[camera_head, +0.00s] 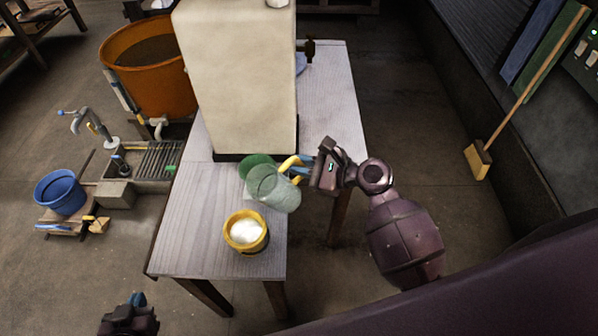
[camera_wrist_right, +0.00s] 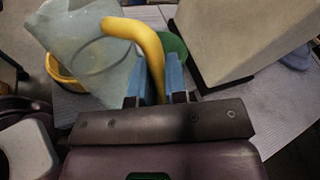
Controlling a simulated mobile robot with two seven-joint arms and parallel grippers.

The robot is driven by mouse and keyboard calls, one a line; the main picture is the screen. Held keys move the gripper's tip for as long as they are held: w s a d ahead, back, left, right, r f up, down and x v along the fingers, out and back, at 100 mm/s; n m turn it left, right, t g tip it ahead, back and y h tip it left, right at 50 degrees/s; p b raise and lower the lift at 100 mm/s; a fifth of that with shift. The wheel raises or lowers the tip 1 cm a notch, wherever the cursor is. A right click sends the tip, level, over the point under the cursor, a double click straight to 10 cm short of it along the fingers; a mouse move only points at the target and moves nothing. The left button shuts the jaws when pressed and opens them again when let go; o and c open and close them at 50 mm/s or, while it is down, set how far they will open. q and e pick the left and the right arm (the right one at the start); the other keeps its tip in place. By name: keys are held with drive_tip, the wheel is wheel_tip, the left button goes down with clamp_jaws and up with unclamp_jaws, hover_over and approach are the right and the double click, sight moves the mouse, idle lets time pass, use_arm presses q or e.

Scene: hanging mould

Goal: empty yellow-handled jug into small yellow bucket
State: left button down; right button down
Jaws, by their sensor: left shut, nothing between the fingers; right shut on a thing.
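The clear, pale green jug (camera_head: 273,189) with a yellow handle (camera_head: 290,163) is held above the table, tilted with its mouth to the lower right in the head view. My right gripper (camera_head: 306,160) is shut on the handle. In the right wrist view the blue fingers (camera_wrist_right: 157,82) close around the yellow handle (camera_wrist_right: 148,42), with the jug (camera_wrist_right: 85,50) at upper left. The small yellow bucket (camera_head: 262,243) stands on the table, with white content inside. It is partly hidden behind the jug in the wrist view (camera_wrist_right: 61,73). My left gripper (camera_head: 136,300) is shut and empty at lower left.
A green disc (camera_head: 252,163) lies on the grey table (camera_head: 195,215) behind the jug. A tall pale block (camera_head: 235,80) fills the table's middle. An orange tub (camera_head: 135,80), a sink and a blue bucket (camera_head: 60,192) stand at left. A broom leans at right.

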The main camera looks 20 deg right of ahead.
drive_tip(key=shift+w+d+f+m+y+b, duration=0.15)
drive_tip(key=shift+f+m+y+b, duration=0.2)
drive_tip(key=shift+b, duration=0.3)
drive_tip(key=m+b, duration=0.1)
drive_tip(key=d+m+y+b, duration=0.1)
drive_tip(key=b, duration=0.1)
drive_tip(key=shift+w+f+t+y, duration=0.1)
drive_tip(key=shift+f+t+y, duration=0.05)
drive_tip(key=shift+t+y, duration=0.15)
drive_tip(key=shift+w+d+m+y+b, duration=0.1)
drive_tip(key=shift+m+y+b, duration=0.15)
drive_tip(key=shift+m+b, duration=0.4)
use_arm(q)
wheel_tip(320, 180, down, 8)
drive_tip(key=s, duration=0.1)
drive_tip(key=shift+r+g, duration=0.15)
drive_tip(key=shift+g, duration=0.15)
drive_tip(key=shift+s, duration=0.1)
